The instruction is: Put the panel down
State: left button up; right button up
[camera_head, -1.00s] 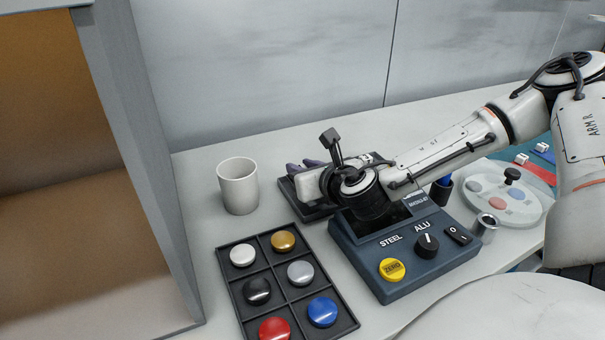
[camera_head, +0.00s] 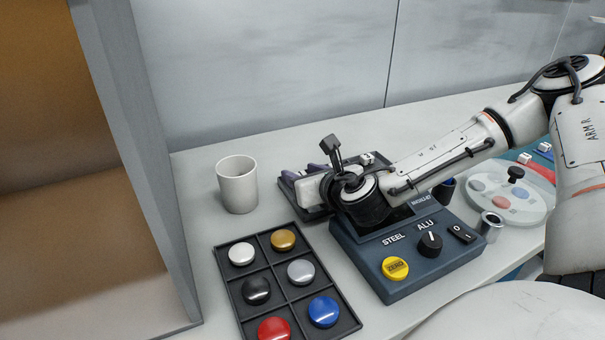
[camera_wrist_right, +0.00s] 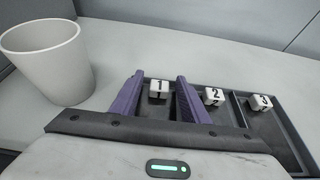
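No loose panel can be singled out with certainty. A dark blue control box (camera_head: 350,245) labelled STEEL and ALU, with a yellow ZERO button, stands on the worktop. A pale round plate (camera_head: 532,206) with coloured discs and a black knob is at the right, partly hidden by my right arm. My right gripper (camera_wrist_right: 160,75) is over a black tray (camera_wrist_right: 232,88) holding number cubes; in the head view its purple fingers are mostly hidden by the wrist. The fingers are apart on either side of cube 1 (camera_wrist_right: 158,88), with gaps. My left gripper is out of view.
A white cup (camera_head: 238,187) stands left of the tray. A black sectioned tray (camera_head: 232,285) with coloured round knobs lies in front. A grey upright side wall (camera_head: 140,150) bounds the left. Worktop around the cup is bare.

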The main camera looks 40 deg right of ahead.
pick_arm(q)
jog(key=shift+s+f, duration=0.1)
pick_arm(e)
jog(key=shift+r, duration=0.15)
jog(key=shift+r+p, duration=0.25)
jog(key=shift+p, duration=0.25)
jog(key=shift+r+p, duration=0.45)
jog(key=shift+p, duration=0.1)
jog(key=p+v, duration=0.1)
jog(key=v, duration=0.4)
jog(key=shift+s, duration=0.15)
jog(key=p+v, duration=0.4)
jog(key=v, duration=0.1)
jog(key=shift+s+r, duration=0.1)
jog(key=shift+s, duration=0.05)
jog(key=shift+s+a+r+p, duration=0.1)
jog(key=shift+s+a+p, duration=0.15)
jog(key=shift+s+p, duration=0.25)
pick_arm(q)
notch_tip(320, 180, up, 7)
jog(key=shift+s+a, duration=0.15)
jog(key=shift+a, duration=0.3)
pick_arm(e)
jog(key=shift+s, duration=0.15)
